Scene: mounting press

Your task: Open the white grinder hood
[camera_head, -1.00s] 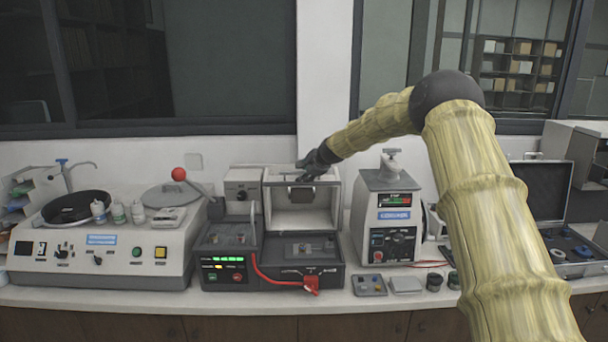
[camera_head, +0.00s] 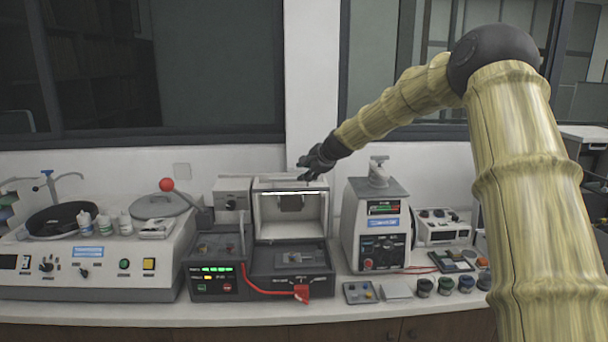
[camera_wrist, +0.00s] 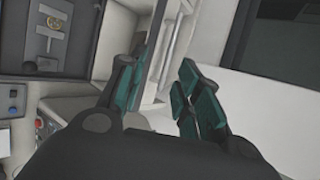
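The white grinder hood (camera_head: 262,213) is at the middle of the bench, at the back of a dark-based machine (camera_head: 290,258). It stands raised, and its hollow inside faces me. My gripper (camera_head: 311,163) is above the hood's upper right corner and looks clear of it. In the wrist view my gripper (camera_wrist: 158,78) has its two teal-padded fingers apart with nothing clearly held between them. Pale hood surfaces and a rounded bar show just beyond the fingers. The exact gap between fingers and hood cannot be told.
A red-ball lever (camera_head: 167,185) stands left of the hood. A grey-white press-like machine (camera_head: 377,225) stands close on the right. A red cable and clip (camera_head: 301,293) lie at the front. Small jars (camera_head: 445,285) line the bench edge. The wall is behind.

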